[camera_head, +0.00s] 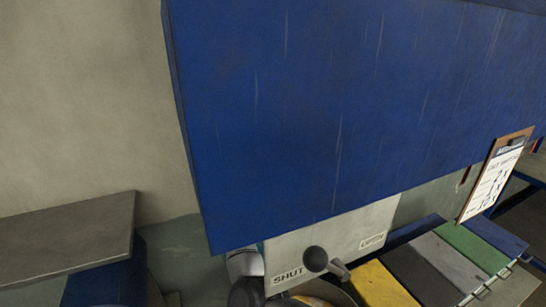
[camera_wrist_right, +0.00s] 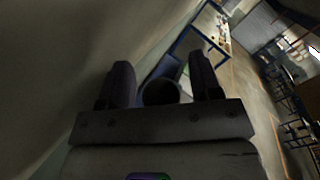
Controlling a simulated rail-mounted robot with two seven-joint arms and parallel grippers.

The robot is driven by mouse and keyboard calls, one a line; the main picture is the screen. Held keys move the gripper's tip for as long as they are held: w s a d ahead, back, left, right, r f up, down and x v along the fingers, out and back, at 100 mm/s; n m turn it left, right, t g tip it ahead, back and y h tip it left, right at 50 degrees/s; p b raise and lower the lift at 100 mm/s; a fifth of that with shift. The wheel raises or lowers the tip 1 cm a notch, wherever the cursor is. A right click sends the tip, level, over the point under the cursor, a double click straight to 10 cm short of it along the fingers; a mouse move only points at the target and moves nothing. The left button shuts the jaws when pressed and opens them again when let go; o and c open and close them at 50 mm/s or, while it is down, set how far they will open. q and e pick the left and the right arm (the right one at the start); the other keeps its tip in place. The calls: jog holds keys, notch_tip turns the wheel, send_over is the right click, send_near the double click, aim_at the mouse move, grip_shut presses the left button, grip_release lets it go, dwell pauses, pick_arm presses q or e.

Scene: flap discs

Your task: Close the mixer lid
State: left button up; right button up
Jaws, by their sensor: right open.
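A large blue panel (camera_head: 330,110) with pale scratches fills much of the head view; I cannot tell whether it is the mixer lid. Below it is a light grey plate (camera_head: 345,240) marked SHUT at left and OPEN at right. A lever with a dark round knob (camera_head: 316,259) stands in front of the plate, nearer the SHUT mark. In the right wrist view my right gripper (camera_wrist_right: 160,68) is open, with a dark round thing (camera_wrist_right: 160,92) showing between its fingers; contact cannot be told. My left gripper is not in view.
A clipboard (camera_head: 494,178) hangs at the blue panel's right. Yellow, grey and green slabs (camera_head: 435,262) lie at lower right. A grey board (camera_head: 70,235) juts in at left. The right wrist view shows a wall (camera_wrist_right: 60,80) close on the left and open floor (camera_wrist_right: 245,80) on the right.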

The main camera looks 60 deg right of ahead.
jog(key=shift+d, duration=0.2)
grip_shut()
dwell(0.6)
